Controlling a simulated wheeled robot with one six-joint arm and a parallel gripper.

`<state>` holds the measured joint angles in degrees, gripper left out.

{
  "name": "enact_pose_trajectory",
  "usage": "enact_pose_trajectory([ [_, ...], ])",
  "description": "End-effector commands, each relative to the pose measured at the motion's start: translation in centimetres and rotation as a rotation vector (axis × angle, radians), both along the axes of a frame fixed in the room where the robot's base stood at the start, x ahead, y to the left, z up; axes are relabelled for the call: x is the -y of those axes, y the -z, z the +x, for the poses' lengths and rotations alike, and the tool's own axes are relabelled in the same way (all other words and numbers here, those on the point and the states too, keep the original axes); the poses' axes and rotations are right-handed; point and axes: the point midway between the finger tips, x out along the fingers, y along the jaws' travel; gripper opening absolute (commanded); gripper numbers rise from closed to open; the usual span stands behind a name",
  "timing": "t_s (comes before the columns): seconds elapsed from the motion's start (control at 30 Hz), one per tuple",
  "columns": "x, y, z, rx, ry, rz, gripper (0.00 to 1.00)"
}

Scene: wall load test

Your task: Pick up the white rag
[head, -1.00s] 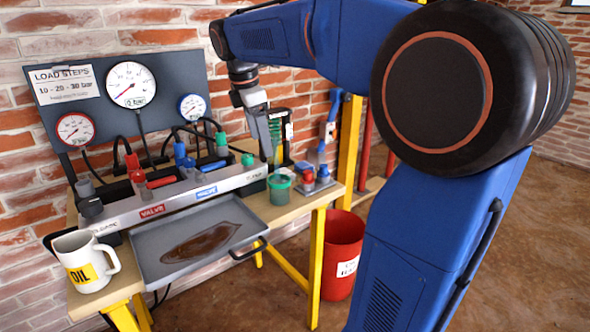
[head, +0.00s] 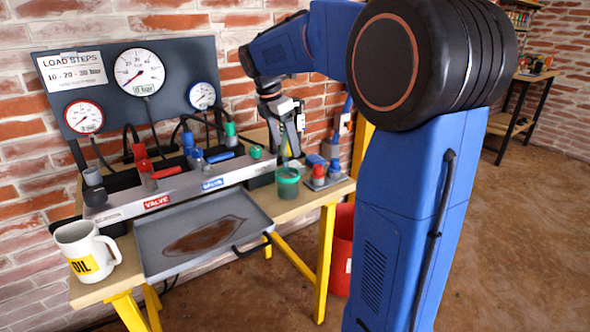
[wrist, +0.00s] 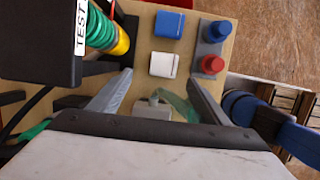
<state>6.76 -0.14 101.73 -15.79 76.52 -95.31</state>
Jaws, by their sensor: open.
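The white rag (wrist: 164,64) is a small folded white block on the wooden bench top in the wrist view. It lies just beyond the fingertips of my gripper (wrist: 160,77), roughly centred between them. The fingers are apart with nothing held. In the head view my gripper (head: 286,145) points down over the back right part of the bench, behind the green pot (head: 287,182). I cannot make out the white rag in the head view.
A folded blue rag (wrist: 169,24) lies beyond the white one. Red (wrist: 212,65) and blue (wrist: 215,32) knobs stand on a plate to the right. A green coil (wrist: 101,28) stands left. A mug (head: 86,249) and drip tray (head: 160,262) are at the bench's left.

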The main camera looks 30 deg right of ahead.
Motion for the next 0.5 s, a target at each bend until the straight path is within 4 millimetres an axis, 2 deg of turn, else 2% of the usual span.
enact_pose_trajectory([
  [0.1, 0.4, 1.4, 0.0, -0.001, 0.001, 0.000, 0.70],
  [0.37, 1.0, 2.8, -0.2, -0.001, 0.001, 0.000, 0.70],
  [0.5, 1.9, 4.5, -0.6, -0.002, 0.001, 0.000, 0.70],
])
